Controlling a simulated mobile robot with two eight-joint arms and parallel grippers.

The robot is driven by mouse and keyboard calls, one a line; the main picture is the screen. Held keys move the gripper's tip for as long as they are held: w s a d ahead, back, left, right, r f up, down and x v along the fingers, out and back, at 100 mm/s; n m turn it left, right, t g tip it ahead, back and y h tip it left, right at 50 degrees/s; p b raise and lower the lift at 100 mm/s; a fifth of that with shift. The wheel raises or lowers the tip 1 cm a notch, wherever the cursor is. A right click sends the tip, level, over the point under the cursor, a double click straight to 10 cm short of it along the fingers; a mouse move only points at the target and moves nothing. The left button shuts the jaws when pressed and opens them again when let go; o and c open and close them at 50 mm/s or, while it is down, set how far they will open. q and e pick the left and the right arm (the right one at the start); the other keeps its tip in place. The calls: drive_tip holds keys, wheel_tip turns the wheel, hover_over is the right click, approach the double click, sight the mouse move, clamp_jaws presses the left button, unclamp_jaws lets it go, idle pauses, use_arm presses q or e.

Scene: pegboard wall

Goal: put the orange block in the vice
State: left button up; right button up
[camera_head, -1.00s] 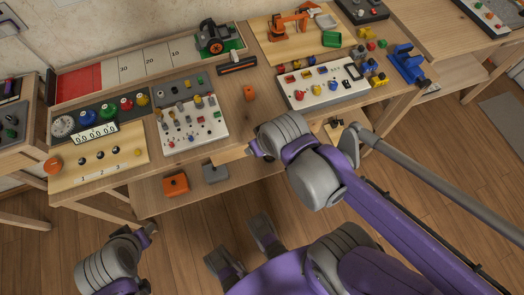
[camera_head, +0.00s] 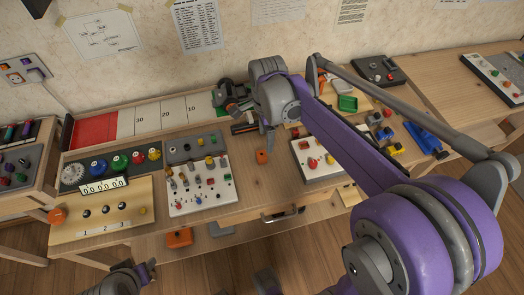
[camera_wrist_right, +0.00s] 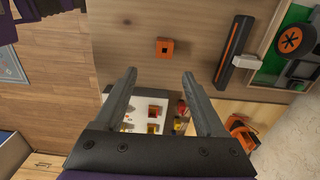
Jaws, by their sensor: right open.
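The orange block (camera_head: 262,156) lies on the bare wood of the table, in front of a black bar. It also shows in the right wrist view (camera_wrist_right: 165,46), beyond my fingertips and roughly in line with the gap between them. My right gripper (camera_head: 257,124) is open and empty, above the table behind and above the block, not touching it. Its two fingers (camera_wrist_right: 157,78) are spread in the wrist view. The blue vice (camera_head: 425,139) stands at the table's right front edge. My left gripper (camera_head: 147,270) is at the bottom left, low and mostly cut off.
A white board with colored pieces (camera_head: 303,173) lies right of the block, partly behind my right arm. Another pegged board (camera_head: 195,205) is to its left.

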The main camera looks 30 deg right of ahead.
hover_over(261, 155)
drive_tip(key=s, duration=0.1)
drive_tip(key=f, duration=0.5)
drive_tip(key=shift+s+d+f+b, duration=0.15)
drive_tip(key=shift+s+d+b, duration=0.05)
drive_tip(key=shift+d+b, duration=0.2)
drive_tip(key=shift+w+a+f+b, duration=0.1)
drive_tip(key=shift+w+a+f, duration=0.05)
drive_tip(key=shift+f, duration=0.75)
drive_tip(key=shift+w+a+f+b, duration=0.1)
drive_tip(key=shift+w+f, duration=0.1)
drive_tip(key=shift+f, duration=0.7)
drive_tip(key=shift+w+a+f+b, duration=0.1)
drive_tip(key=shift+w+a+f, duration=0.05)
drive_tip(key=shift+f, duration=0.75)
clamp_jaws()
